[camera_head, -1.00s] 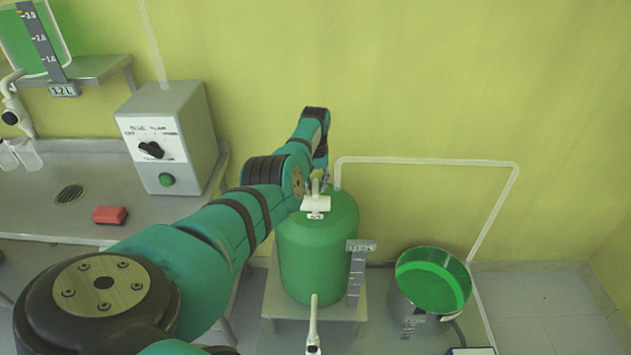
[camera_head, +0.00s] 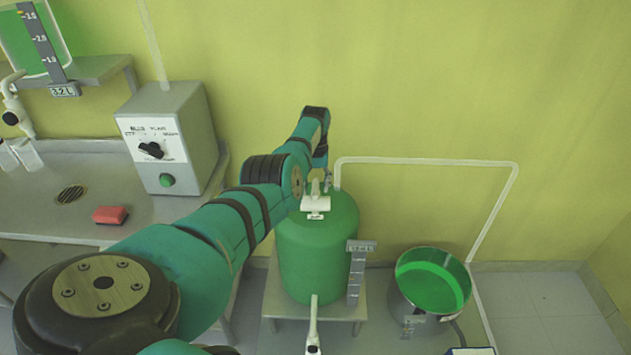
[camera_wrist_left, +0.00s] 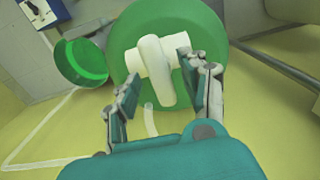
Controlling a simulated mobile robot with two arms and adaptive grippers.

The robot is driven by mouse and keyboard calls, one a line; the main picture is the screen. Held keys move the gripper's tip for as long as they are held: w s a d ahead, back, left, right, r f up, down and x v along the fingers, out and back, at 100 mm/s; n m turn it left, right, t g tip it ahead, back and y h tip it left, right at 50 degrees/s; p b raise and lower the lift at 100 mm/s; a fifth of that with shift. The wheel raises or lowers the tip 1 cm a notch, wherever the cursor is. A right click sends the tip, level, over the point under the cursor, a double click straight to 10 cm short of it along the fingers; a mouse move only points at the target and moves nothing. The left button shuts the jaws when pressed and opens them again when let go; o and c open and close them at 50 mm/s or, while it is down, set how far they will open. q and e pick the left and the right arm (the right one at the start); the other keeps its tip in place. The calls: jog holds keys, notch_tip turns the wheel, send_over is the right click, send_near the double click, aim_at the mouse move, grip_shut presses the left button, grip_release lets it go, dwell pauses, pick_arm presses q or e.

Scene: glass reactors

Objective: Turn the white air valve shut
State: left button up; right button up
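The white air valve (camera_head: 316,204) sits on top of the green tank (camera_head: 318,262). In the left wrist view the valve (camera_wrist_left: 155,68) shows a white crosswise body with a rounded handle across it, pointing toward my gripper. My left gripper (camera_head: 325,182) is behind the valve in the head view, partly hidden by my own arm. In the left wrist view my left gripper (camera_wrist_left: 160,68) is open, one finger on each side of the handle. I see a gap at the left finger; whether the right finger touches the valve is unclear. My right gripper is not in view.
A white tap (camera_head: 313,335) is at the tank's front. A metal pot (camera_head: 432,310) with green contents stands to the right. A white pipe (camera_head: 425,162) runs along the wall. On the left are a grey control box (camera_head: 195,125) and a red block (camera_head: 109,215) on a bench.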

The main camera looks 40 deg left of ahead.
aim_at(315, 186)
pick_arm(q)
notch_tip(315, 186, up, 12)
dwell(0.6)
jog(key=shift+f, duration=0.1)
dwell(0.4)
